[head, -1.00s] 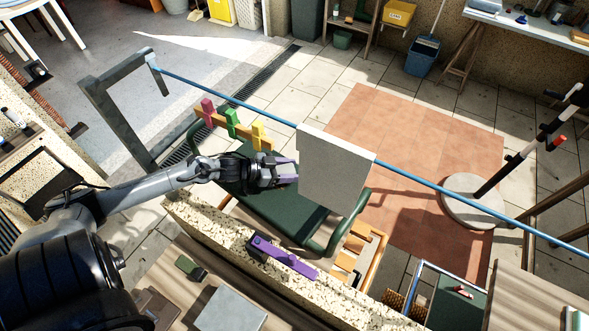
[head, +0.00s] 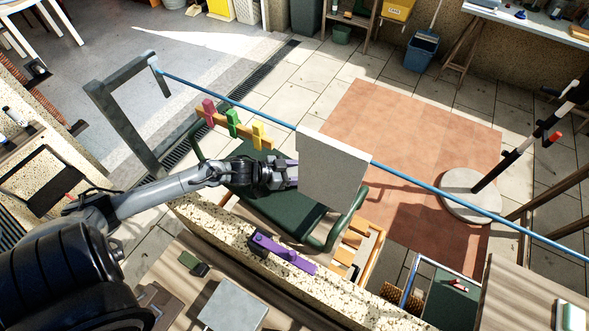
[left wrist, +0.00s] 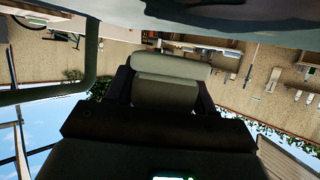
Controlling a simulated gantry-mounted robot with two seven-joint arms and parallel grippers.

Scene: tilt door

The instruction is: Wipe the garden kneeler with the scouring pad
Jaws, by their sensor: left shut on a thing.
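The garden kneeler (head: 287,212) has a dark green padded top and green tube handles. It stands in the middle of the head view, beyond the speckled wall. My left gripper (head: 288,174) is over the pad, beside the grey hanging sheet. In the left wrist view, its dark fingers (left wrist: 165,92) are shut on a pale green block, which I take to be the scouring pad (left wrist: 170,70). The head view does not show the pad clearly. A kneeler tube (left wrist: 92,45) shows at the left of the wrist view. Contact between pad and kneeler cannot be told. My right gripper is not in view.
A grey sheet (head: 331,170) hangs from the blue line (head: 430,185) close to the gripper. A rail with coloured pegs (head: 232,124) is behind the kneeler.

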